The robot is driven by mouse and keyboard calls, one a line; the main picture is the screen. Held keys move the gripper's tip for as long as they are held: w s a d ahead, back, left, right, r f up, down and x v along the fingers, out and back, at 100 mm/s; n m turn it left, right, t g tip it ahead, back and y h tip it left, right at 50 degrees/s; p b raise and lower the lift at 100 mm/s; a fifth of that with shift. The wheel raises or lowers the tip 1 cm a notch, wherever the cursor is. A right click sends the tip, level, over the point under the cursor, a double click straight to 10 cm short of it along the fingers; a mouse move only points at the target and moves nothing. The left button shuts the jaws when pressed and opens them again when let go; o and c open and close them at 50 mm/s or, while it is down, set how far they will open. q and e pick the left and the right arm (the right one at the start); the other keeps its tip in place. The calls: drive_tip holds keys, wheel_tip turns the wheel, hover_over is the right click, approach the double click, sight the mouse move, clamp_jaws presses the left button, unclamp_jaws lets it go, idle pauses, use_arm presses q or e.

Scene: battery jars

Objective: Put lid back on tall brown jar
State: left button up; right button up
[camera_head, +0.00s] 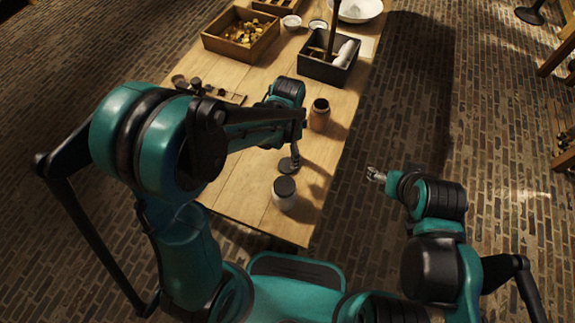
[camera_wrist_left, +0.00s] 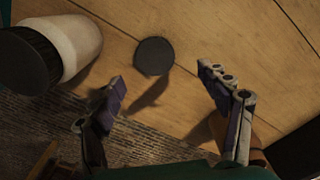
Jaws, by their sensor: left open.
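The tall brown jar (camera_head: 319,117) stands upright near the right edge of the table. Its top looks dark, and I cannot tell whether that is a lid or an open mouth. A dark round lid (camera_head: 287,166) lies on the table between the brown jar and a white jar. It also shows in the left wrist view (camera_wrist_left: 154,56), ahead of my left gripper (camera_wrist_left: 163,87). That gripper is open and empty, its fingers on either side and apart from the lid. A brown surface (camera_wrist_left: 262,136), likely the brown jar, is partly hidden behind the right-hand finger. My right gripper (camera_head: 375,174) is beyond the table's right edge.
The white jar with a dark lid (camera_head: 284,194) stands near the table's front corner; it also shows in the left wrist view (camera_wrist_left: 70,40). A dark box of tools (camera_head: 318,71) and a wooden box (camera_head: 213,44) stand farther back. Small items lie left of my arm.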

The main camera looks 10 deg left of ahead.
sight(287, 165)
use_arm(q)
drive_tip(key=shift+f, duration=0.3)
drive_tip(key=f+b, duration=0.2)
drive_tip(key=f, duration=0.1)
drive_tip(key=f+b, duration=0.1)
drive_tip(key=f, duration=0.1)
drive_tip(key=shift+s+f, duration=0.2)
drive_tip(key=shift+s, duration=0.2)
drive_tip(key=shift+r, duration=0.1)
drive_tip(key=c, duration=0.8)
